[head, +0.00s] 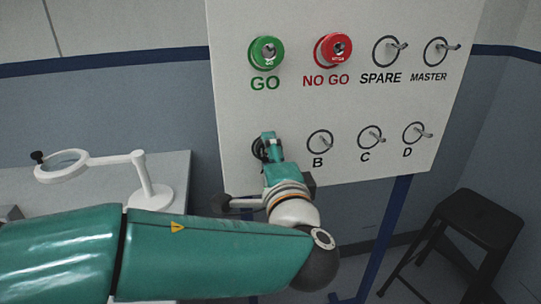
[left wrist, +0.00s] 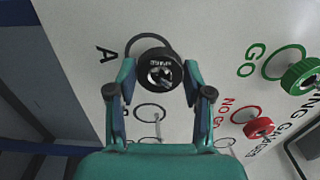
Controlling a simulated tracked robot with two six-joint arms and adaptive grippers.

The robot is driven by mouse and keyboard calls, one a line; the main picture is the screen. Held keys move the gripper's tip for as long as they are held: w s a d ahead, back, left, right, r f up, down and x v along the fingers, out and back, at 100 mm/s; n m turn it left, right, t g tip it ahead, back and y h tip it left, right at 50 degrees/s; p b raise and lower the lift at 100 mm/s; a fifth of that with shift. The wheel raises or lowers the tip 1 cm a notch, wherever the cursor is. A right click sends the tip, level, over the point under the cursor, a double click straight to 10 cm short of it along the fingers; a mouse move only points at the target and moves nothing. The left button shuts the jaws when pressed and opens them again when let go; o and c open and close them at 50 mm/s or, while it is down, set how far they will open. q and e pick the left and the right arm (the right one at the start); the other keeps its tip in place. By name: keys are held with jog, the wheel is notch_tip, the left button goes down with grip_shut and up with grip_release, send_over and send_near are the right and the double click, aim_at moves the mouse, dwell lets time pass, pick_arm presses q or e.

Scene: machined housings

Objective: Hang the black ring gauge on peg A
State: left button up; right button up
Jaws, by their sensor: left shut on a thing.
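The black ring gauge (left wrist: 160,69) is between the two fingers of my left gripper (left wrist: 158,84), which is shut on it. In the left wrist view it stands in front of the outline circle beside the letter A (left wrist: 107,54), and bright metal, apparently the peg, shows in its hole. In the head view the gauge (head: 258,149) shows as a dark edge at the lower left of the white board (head: 330,105), mostly behind my left gripper (head: 268,140). Peg A is mostly hidden, and I cannot tell whether the gauge touches the board. My right gripper is not in view.
A green ring (head: 264,53) hangs at GO and a red ring (head: 331,49) at NO GO. The SPARE, MASTER, B, C and D pegs are bare. A magnifier (head: 62,165) stands on a bench at left; a dark stool (head: 478,230) is at right.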

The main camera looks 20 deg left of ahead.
pick_arm(q)
jog(key=o, duration=1.3)
jog(key=shift+o, duration=0.2)
jog(key=shift+s, duration=0.1)
